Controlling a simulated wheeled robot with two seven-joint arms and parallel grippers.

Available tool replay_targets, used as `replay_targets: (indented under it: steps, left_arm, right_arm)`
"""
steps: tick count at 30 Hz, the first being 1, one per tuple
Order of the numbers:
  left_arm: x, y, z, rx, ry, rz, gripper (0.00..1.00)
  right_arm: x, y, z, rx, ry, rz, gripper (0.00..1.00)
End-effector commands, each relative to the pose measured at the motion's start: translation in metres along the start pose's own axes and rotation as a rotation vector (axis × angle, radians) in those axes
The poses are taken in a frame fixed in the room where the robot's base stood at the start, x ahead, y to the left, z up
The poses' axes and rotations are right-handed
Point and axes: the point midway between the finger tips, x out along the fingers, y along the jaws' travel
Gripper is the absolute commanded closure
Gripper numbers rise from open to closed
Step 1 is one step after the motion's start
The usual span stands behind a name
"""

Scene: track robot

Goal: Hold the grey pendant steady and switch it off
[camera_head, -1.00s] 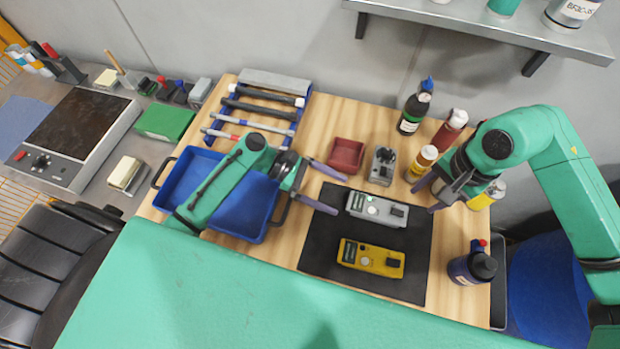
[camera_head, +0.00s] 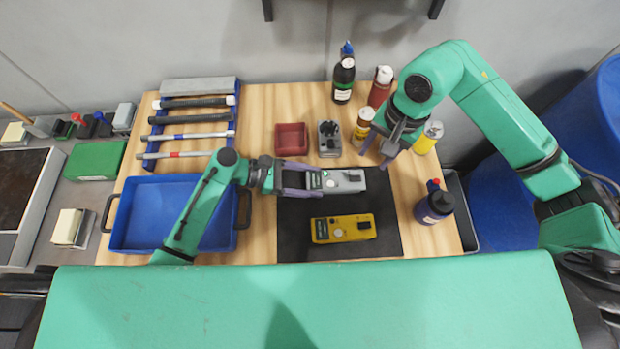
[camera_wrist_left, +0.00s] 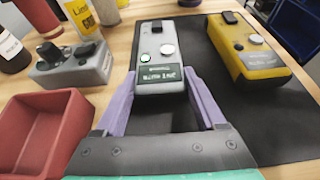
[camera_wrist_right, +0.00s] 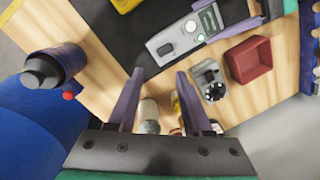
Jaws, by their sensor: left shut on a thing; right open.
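The grey pendant (camera_head: 345,181) lies on the black mat (camera_head: 290,235), its left end between the fingers of my left gripper (camera_head: 312,181). In the left wrist view the purple fingers (camera_wrist_left: 165,100) are shut on the near end of the pendant (camera_wrist_left: 157,55), by its label. In the right wrist view the pendant (camera_wrist_right: 180,38) shows a lit green spot. My right gripper (camera_head: 372,160) is open and empty, to the right of and behind the pendant, close to the bottles. A yellow pendant (camera_head: 343,229) lies in front of the grey one.
A red tray (camera_head: 291,139) and a small grey box with knobs (camera_head: 329,138) stand behind the mat. Several bottles, including a dark one (camera_head: 343,80) and a yellow one (camera_head: 428,138), stand at the back right. A dark blue canister (camera_head: 434,205) stands right of the mat. A blue tray (camera_head: 130,215) is at left.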

Motion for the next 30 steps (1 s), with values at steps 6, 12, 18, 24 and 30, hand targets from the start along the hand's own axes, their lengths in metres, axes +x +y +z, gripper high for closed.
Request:
replay_targets:
  steps: [6, 12, 18, 24, 30]
  left_arm:
    - [0.000, 0.000, 0.000, -0.001, 0.001, 0.000, 1.00]
    - [0.000, 0.000, 0.000, -0.001, 0.001, 0.000, 1.00]
    - [0.000, 0.000, 0.000, -0.001, 0.001, 0.000, 1.00]
    - [0.000, 0.000, -0.001, -0.001, 0.001, 0.000, 1.00]
    - [0.000, 0.000, 0.000, -0.001, 0.001, 0.000, 1.00]
  right_arm:
    - [0.000, -0.002, 0.001, -0.024, 0.002, 0.001, 0.88]
    - [0.001, -0.023, 0.014, -0.347, 0.022, 0.042, 1.00]
    - [0.006, -0.029, 0.020, -0.619, 0.039, 0.112, 1.00]
    - [0.025, -0.026, 0.020, -0.643, 0.034, 0.121, 1.00]
    - [0.056, -0.023, 0.017, -0.640, 0.034, 0.121, 1.00]
